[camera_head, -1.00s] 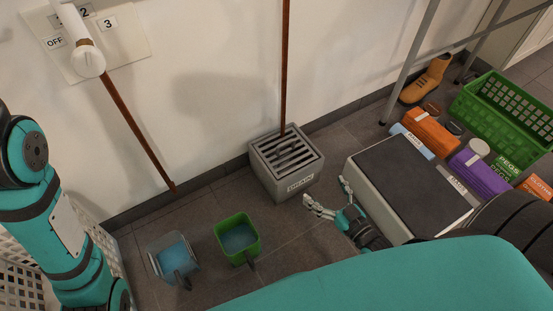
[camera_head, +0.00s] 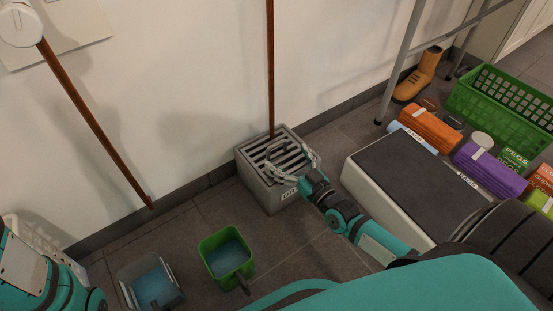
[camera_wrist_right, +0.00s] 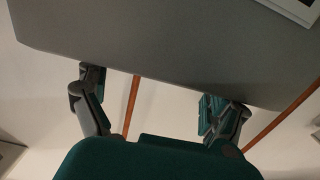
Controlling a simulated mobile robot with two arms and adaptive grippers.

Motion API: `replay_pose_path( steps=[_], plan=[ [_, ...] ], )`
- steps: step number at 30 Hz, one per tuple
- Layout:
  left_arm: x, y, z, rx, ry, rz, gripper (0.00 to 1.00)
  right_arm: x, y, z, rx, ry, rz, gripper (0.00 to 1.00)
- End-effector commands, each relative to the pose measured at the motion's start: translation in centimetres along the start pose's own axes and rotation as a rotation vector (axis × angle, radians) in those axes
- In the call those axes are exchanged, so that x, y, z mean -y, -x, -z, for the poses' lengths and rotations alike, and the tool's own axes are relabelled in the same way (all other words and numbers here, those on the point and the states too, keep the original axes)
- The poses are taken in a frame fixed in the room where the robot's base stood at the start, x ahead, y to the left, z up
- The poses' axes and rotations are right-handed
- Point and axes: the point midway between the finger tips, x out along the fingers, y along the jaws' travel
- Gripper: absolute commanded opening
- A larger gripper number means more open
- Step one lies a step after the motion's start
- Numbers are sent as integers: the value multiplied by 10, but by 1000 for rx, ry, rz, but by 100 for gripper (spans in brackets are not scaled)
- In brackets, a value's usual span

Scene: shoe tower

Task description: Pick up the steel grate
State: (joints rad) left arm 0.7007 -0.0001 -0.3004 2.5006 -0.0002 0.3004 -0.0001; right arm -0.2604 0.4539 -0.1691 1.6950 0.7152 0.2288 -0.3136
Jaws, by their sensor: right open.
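The steel grate (camera_head: 279,152) is the slotted top on a grey drain box (camera_head: 257,185), which stands on the floor against the wall. My right gripper (camera_head: 291,164) is open at the box's front right top edge, its fingers spread over the grate's near part. Whether they touch it I cannot tell.
A brown pipe (camera_head: 270,70) comes down the wall to the grate. A green tub (camera_head: 207,262) and a grey-blue tub (camera_head: 126,283) stand at the front left. A low dark-topped platform (camera_head: 410,180) is on the right, with a green crate (camera_head: 500,112) and coloured bundles beyond.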

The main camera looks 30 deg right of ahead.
Motion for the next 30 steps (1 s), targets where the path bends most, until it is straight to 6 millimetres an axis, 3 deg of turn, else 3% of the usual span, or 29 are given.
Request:
replay_pose_path(
  steps=[12, 21, 30],
  plan=[
    [-8, 40, 14, 0, 0, -1, 40, 1, -48, 3, -3, -1, -1, 96],
    [-8, 40, 14, 1, 0, -1, 40, 1, -54, 6, 2, 0, 0, 96],
    [-8, 40, 14, 2, 0, 0, 40, 1, -54, 6, 1, 1, 0, 60]
  ],
)
